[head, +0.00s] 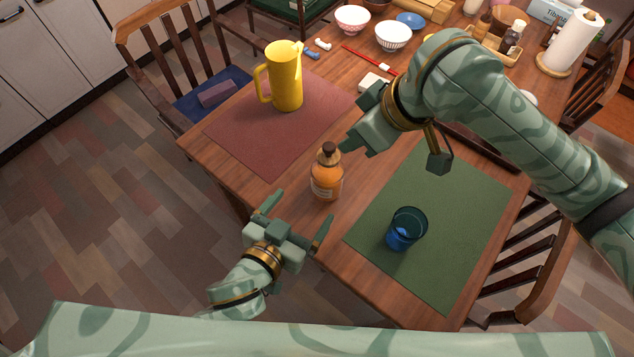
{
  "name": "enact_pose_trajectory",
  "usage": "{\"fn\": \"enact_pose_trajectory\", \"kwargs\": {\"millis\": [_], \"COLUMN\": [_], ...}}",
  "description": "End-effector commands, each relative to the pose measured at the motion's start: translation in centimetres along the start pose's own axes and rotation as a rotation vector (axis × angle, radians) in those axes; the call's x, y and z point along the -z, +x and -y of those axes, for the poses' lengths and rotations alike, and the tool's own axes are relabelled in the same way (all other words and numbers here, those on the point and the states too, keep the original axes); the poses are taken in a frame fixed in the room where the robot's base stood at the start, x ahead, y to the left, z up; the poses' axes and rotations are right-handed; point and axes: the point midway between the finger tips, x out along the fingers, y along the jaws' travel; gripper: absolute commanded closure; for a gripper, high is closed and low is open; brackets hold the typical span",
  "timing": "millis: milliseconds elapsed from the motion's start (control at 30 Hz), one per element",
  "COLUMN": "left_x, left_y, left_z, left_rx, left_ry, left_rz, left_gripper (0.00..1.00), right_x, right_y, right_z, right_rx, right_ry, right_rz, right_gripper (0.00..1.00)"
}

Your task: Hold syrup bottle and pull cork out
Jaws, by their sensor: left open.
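The orange syrup bottle (326,183) stands upright on the bare wood between the two placemats. A dark brown cork (328,149) sits in its neck. My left gripper (295,218) is open and empty, just in front of the bottle at the table's near edge, with its fingers pointing toward the bottle and apart from it. My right gripper (357,138) is to the right of and beyond the bottle, near cork height in the picture. Its fingers overlap in this view, so I cannot tell their opening; no held object shows.
A yellow pitcher (284,77) stands on the red placemat (247,136). A blue glass (406,230) stands on the green placemat (440,265). Bowls (392,36) and a paper towel roll (566,42) are at the back. Chairs flank the table (385,298).

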Motion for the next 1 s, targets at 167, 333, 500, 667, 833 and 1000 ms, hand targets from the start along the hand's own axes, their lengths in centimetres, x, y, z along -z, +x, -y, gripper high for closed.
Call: {"fn": "enact_pose_trajectory", "kwargs": {"millis": [167,333,500,667,833,1000], "left_x": [0.1,0.1,0.0,0.0,-0.1,0.0], "left_y": [4.4,8.0,10.2,11.0,11.1,11.0], "left_z": [0.0,0.0,0.0,0.0,0.0,0.0], "left_rx": [0.000,0.000,0.000,0.000,0.000,0.000], "left_ry": [0.001,0.000,-0.002,0.000,0.000,-0.001], "left_rz": [-0.002,-0.002,0.000,0.001,0.001,0.001], "left_gripper": [0.10,0.10,0.10,0.10,0.10,0.35], "right_x": [0.0,0.0,0.0,0.0,0.0,0.0], "right_y": [0.0,0.0,0.0,0.0,0.0,0.0], "right_z": [0.0,0.0,0.0,0.0,0.0,0.0], "right_rx": [0.000,0.000,0.000,0.000,0.000,0.000], "right_ry": [0.000,0.000,0.000,0.000,0.000,0.000], "right_rz": [0.000,0.000,0.000,0.000,0.000,0.000], "right_gripper": [0.64,0.64,0.64,0.64,0.64,0.64]}}
